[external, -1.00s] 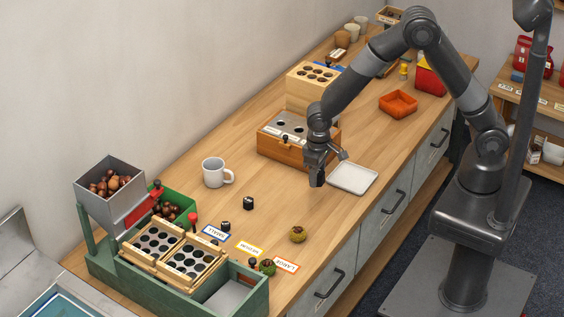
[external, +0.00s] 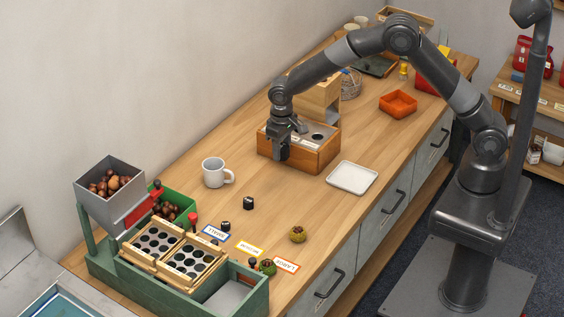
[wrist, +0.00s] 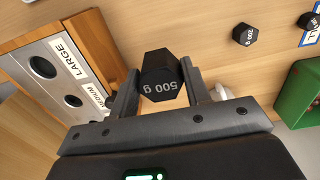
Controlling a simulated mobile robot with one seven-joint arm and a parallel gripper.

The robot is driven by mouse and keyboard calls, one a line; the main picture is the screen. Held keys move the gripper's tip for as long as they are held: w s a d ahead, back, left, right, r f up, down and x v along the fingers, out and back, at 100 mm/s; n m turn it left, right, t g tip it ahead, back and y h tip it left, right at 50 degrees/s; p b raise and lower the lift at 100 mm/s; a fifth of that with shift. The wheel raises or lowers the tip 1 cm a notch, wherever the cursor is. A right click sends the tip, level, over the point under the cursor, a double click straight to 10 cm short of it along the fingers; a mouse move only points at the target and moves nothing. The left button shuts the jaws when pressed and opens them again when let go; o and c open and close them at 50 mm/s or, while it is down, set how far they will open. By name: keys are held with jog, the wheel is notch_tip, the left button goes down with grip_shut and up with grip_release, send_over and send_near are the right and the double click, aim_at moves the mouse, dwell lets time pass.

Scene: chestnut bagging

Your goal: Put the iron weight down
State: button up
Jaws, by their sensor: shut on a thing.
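The iron weight (wrist: 160,78), a black hexagonal block marked 500 g, is between the two fingers of my gripper (wrist: 160,88) in the wrist view. The fingers are shut on its sides. In the external view my gripper (external: 282,155) points down at the front left side of the wooden box; the weight cannot be made out there. How far it is above the surface cannot be told.
The wooden box (external: 307,158) with holes and LARGE and MEDIUM labels is close beside my gripper. A smaller black weight (wrist: 244,34) stands on the bench. A mug (external: 213,173) is to the left. A white tray (external: 352,178) lies to the right.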

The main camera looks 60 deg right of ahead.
aim_at(274, 182)
jog(key=f, duration=0.3)
jog(key=w+f, duration=0.1)
jog(key=f, duration=0.2)
jog(key=w+a+f, duration=0.1)
jog(key=f, duration=0.3)
jog(key=shift+w, duration=0.25)
jog(key=shift+f, duration=0.2)
jog(key=o, duration=1.4)
jog(key=shift+c, duration=0.2)
jog(key=shift+r, duration=0.1)
